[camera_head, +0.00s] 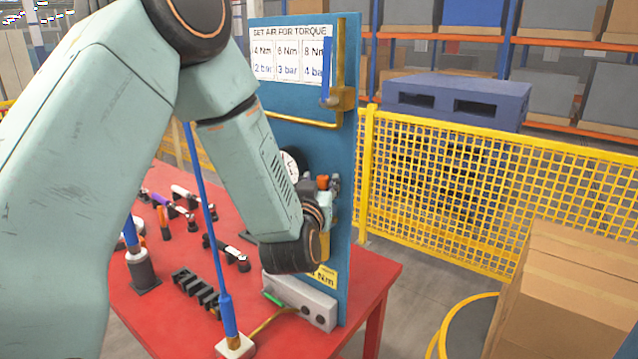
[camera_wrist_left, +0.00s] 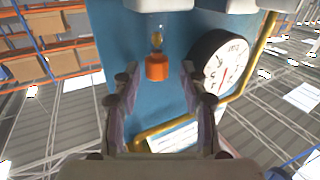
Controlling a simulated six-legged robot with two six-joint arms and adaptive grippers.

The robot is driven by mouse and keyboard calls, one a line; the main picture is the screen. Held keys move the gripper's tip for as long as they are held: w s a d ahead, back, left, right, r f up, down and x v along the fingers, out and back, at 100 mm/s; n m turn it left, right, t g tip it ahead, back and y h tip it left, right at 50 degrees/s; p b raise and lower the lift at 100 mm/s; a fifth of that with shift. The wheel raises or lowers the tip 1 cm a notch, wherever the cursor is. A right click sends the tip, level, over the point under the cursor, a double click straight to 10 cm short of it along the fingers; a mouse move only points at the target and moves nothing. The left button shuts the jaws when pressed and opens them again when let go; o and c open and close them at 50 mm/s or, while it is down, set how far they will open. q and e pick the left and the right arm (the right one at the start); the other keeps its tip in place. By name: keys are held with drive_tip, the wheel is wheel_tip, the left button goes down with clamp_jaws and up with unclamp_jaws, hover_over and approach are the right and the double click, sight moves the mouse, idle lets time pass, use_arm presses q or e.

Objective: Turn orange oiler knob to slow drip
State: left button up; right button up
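The orange oiler knob (camera_wrist_left: 157,67) shows in the left wrist view with a clear sight glass (camera_wrist_left: 157,38) above it, in front of the blue panel. It also shows as a small orange spot in the head view (camera_head: 322,182). My left gripper (camera_wrist_left: 160,75) is open. Its two fingers stand on either side of the knob, with visible gaps, so they do not appear to touch it. How far the knob lies between the fingertips in depth is hard to tell. In the head view my left arm's wrist hides much of this spot. My right gripper is not in view.
A round gauge (camera_wrist_left: 222,62) sits close to the right finger in the wrist view. A yellow pipe (camera_wrist_left: 262,55) runs beside it. The blue panel (camera_head: 339,150) stands on a red table (camera_head: 376,283) holding tools. A yellow mesh fence (camera_head: 480,190) and cardboard boxes (camera_head: 565,290) are right.

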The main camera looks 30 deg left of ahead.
use_arm(q)
drive_tip(key=shift+d, duration=0.3)
drive_tip(key=c, duration=0.4)
drive_tip(key=shift+a, duration=0.15)
drive_tip(key=c, duration=0.3)
clamp_jaws()
drive_tip(key=m+h+p, duration=0.1)
drive_tip(key=h, duration=0.1)
drive_tip(key=m+t+h+p, duration=0.1)
drive_tip(key=h+p, duration=0.1)
drive_tip(key=shift+s+a+r+m, duration=0.2)
drive_tip(key=shift+a+m, duration=0.1)
drive_tip(key=shift+a, duration=0.1)
drive_tip(key=m+h+p, duration=0.2)
drive_tip(key=h, duration=0.1)
drive_tip(key=h+p, duration=0.1)
drive_tip(key=shift+w+a+m, duration=0.1)
drive_tip(key=shift+a+m, duration=0.15)
drive_tip(key=shift+m, duration=0.15)
drive_tip(key=shift+f+m+h+p, duration=0.1)
drive_tip(key=shift+m+h+p, duration=0.6)
drive_tip(key=shift+h, duration=0.7)
drive_tip(key=shift+a+m+h, duration=0.1)
drive_tip(key=shift+m+h, duration=0.2)
